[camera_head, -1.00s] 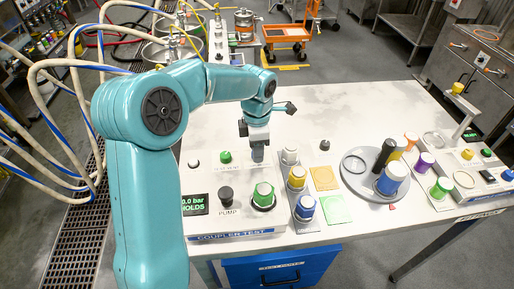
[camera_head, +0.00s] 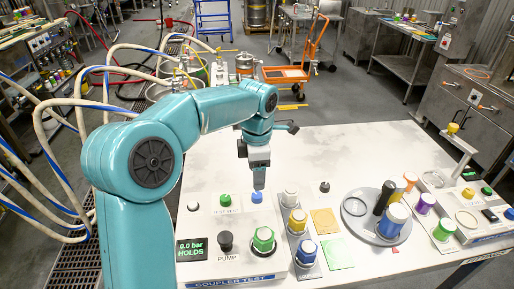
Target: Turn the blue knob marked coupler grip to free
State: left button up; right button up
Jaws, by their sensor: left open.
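The coupler test panel (camera_head: 212,267) lies on the near left of the white table. A small blue knob (camera_head: 257,197) stands on its back row, right of a green knob (camera_head: 225,200). Its marking is too small to read. My left gripper (camera_head: 259,184) points down just above and behind the blue knob, apart from it as far as I can tell. It is open and holds nothing visible; the gap between its fingers is hard to see from here. My right gripper is out of view.
A black pump knob (camera_head: 226,241) and a large green-topped fitting (camera_head: 263,239) stand nearer me on the panel. White, yellow and blue fittings stand to the right, then a round grey tray (camera_head: 352,226) with bottles. The table's back is clear.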

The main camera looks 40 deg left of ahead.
pick_arm(q)
notch_tip(320, 180, up, 9)
jog(key=p, duration=0.1)
jog(key=shift+f, duration=0.15)
dwell(0.4)
